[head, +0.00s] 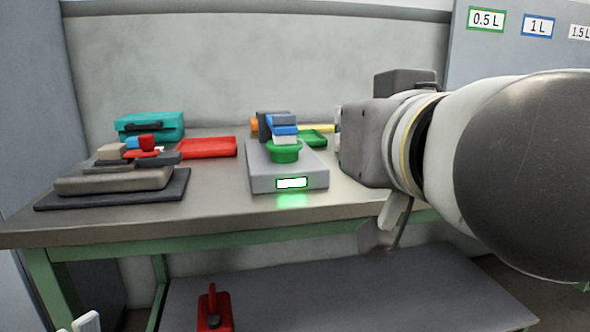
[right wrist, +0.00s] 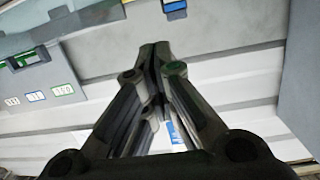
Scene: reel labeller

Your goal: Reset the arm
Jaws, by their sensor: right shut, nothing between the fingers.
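My right arm reaches in from the right in the head view, in front of the bench's right part. My right gripper (head: 380,238) hangs at the bench's front edge, partly hidden by its own wrist. In the right wrist view the fingers (right wrist: 155,52) are together, with nothing held. A grey labeller (head: 262,180) with a green round part (head: 285,152) and a lit white display (head: 292,183) stands on the bench, left of my right wrist and apart from it. I cannot make out my left gripper.
The steel bench (head: 215,215) also bears a red tray (head: 207,147), a teal case (head: 150,125) and a grey stacked device (head: 115,180) on a dark mat. A red tool (head: 214,308) is on the lower shelf. Volume labels (head: 487,19) mark a grey panel at upper right.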

